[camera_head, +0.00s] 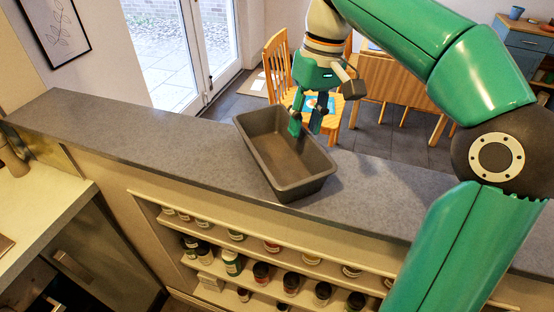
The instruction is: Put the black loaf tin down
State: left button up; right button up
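The black loaf tin (272,160) is over the grey counter top in the middle of the head view, upright and empty. Its long side runs from the far left towards the near right. My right gripper (306,128) is at the tin's far right long wall. One finger is inside the tin and the other outside, and the fingers are shut on the rim. I cannot tell for sure whether the tin's base touches the counter. My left gripper is not in view.
The grey counter top (150,140) is clear to the left of the tin and to its right. Shelves with several jars (232,262) lie below its near edge. A wooden chair (277,62) and table (385,78) stand beyond the counter.

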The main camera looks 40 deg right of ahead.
aim_at(305, 135)
jog(key=shift+a+f, duration=0.15)
jog(key=shift+f, duration=1.25)
jog(key=shift+a+f, duration=0.1)
jog(key=shift+f, duration=1.3)
grip_shut()
